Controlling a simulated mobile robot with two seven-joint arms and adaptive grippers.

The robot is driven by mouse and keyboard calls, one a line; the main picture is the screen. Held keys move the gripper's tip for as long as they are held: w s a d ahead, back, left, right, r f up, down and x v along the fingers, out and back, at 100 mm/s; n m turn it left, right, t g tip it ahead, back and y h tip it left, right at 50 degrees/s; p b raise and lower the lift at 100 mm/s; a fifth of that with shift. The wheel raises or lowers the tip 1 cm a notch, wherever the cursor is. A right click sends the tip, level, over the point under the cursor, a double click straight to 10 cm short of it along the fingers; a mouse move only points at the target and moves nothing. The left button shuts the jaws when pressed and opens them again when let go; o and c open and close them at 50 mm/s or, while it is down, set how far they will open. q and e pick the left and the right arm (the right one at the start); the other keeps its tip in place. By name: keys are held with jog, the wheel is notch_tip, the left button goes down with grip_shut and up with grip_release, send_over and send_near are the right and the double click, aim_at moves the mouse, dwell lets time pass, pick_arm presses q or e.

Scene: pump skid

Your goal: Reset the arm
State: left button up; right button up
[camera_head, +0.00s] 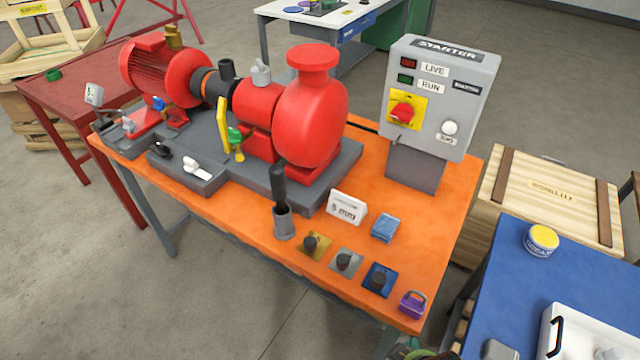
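Neither of my grippers shows in the head view, and I cannot make out either arm. The pump skid stands on an orange-topped bench (437,237). A red motor (150,72) sits at its left end and a red pump (312,115) at its right, both on a grey base (345,165). A grey starter box (440,97) with a red rotary switch on a yellow plate stands at the bench's right back. A yellow-handled part (222,122) and a green-handled part (236,140) are by the pump.
Along the bench front are a grey cup (284,222) holding a black-handled tool, a white sign (346,207), a blue block (386,228), several knobbed plates and a purple padlock (412,304). A blue table (590,270) with a yellow-lidded tub (541,240) is at right; a wooden crate (548,207) stands behind.

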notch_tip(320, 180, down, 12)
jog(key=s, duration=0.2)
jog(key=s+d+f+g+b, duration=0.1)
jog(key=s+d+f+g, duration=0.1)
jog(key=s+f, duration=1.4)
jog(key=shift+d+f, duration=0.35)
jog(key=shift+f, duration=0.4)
